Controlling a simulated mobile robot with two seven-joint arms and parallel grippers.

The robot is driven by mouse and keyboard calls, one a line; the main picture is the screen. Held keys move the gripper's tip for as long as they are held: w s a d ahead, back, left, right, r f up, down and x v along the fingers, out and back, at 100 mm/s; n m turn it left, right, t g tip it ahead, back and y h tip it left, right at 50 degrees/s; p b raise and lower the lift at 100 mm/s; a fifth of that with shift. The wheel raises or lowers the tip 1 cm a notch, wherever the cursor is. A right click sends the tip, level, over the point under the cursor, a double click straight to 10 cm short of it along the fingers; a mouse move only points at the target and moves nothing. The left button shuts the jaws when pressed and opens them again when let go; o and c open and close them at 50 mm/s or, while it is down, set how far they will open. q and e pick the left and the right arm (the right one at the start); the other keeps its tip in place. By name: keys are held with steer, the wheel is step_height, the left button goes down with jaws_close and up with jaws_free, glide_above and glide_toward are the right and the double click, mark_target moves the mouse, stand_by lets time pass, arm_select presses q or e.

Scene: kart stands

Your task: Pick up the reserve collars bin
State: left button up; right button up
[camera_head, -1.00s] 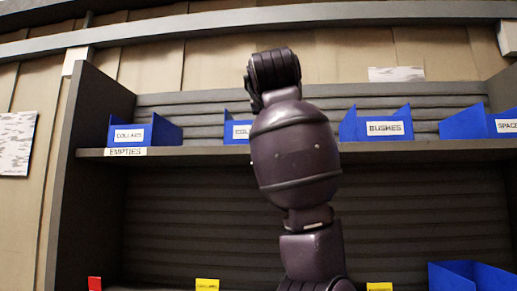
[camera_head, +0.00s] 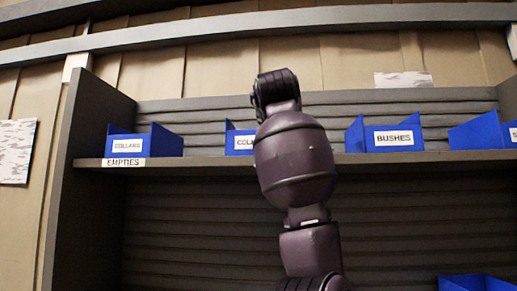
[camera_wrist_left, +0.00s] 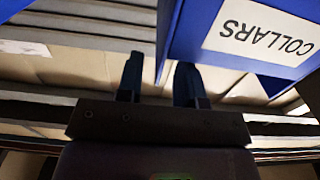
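Two blue bins labelled COLLARS stand on the upper shelf in the head view. One (camera_head: 128,145) is at the left end, above an EMPTIES label. The other (camera_head: 241,141) is partly hidden behind my dark arm. In the left wrist view a blue COLLARS bin (camera_wrist_left: 185,30) fills the upper right, its label upside down. I cannot tell which of the two it is. My left gripper (camera_wrist_left: 160,75) has its fingers apart, with a blue wall edge of this bin close to or between them. Contact is not clear. My right gripper is not in view.
A blue BUSHES bin (camera_head: 392,138) and another blue bin (camera_head: 480,135) stand further right on the upper shelf (camera_head: 400,158). A grey side panel (camera_head: 90,110) closes the shelf's left end. Another blue bin (camera_head: 475,284) shows at the bottom right, below the shelf.

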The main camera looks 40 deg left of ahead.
arm_select(q)
steer(key=p+x, duration=0.1)
steer(key=x, duration=0.2)
steer(key=shift+w+a, duration=0.1)
steer(key=shift+w, duration=0.3)
jaws_close()
steer(key=shift+s+r, duration=0.1)
stand_by(1.0)
